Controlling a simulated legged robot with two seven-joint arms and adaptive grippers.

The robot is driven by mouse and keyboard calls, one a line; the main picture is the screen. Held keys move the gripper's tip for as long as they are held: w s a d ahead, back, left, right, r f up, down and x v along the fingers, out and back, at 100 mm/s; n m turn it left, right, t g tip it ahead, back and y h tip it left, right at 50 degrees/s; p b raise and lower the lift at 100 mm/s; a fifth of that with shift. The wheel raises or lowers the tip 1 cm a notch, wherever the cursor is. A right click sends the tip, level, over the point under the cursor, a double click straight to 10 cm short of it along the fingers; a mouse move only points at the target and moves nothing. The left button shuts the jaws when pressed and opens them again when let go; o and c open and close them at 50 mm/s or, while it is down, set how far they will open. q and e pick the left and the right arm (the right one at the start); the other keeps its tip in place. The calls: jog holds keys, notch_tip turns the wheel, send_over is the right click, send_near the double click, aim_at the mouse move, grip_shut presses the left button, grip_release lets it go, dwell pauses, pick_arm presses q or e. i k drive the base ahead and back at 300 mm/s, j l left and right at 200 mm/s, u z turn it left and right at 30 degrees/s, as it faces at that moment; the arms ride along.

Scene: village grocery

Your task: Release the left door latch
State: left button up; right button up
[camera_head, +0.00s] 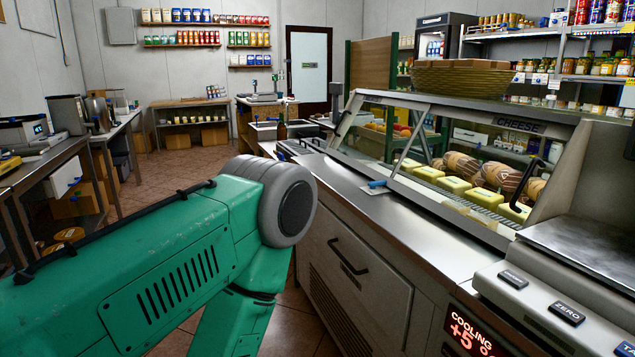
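The glass-fronted cheese case (560,130) stands on the steel counter at the right, with cheeses behind its panes. A small blue lever-like piece (376,184) sits at the foot of the case's left end, on the counter edge; it may be the left door latch, but it is too small to tell its state. A dark handle (525,182) shows on the right pane. My green left arm comes in from the left and bends down at its grey joint, apart from the case. Neither of my grippers is in view.
A scale (590,245) with keys stands at the near right, above a red "COOLING" display (470,335). A drawer with a dark handle (348,258) is in the counter front. A wicker basket (462,78) sits on the case. Tiled floor lies open beyond my arm.

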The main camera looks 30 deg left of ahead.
aim_at(380, 183)
jog(key=u, duration=0.6)
jog(key=i+j+u, duration=0.1)
jog(key=i+j, duration=0.2)
jog(key=i+j+u, duration=0.1)
jog(key=i+j, duration=0.15)
jog(key=i, duration=0.25)
jog(key=i+j+u, duration=0.1)
jog(key=i, duration=0.3)
jog(key=i+j+u, duration=0.15)
jog(key=i+j, duration=0.15)
jog(key=i, duration=0.1)
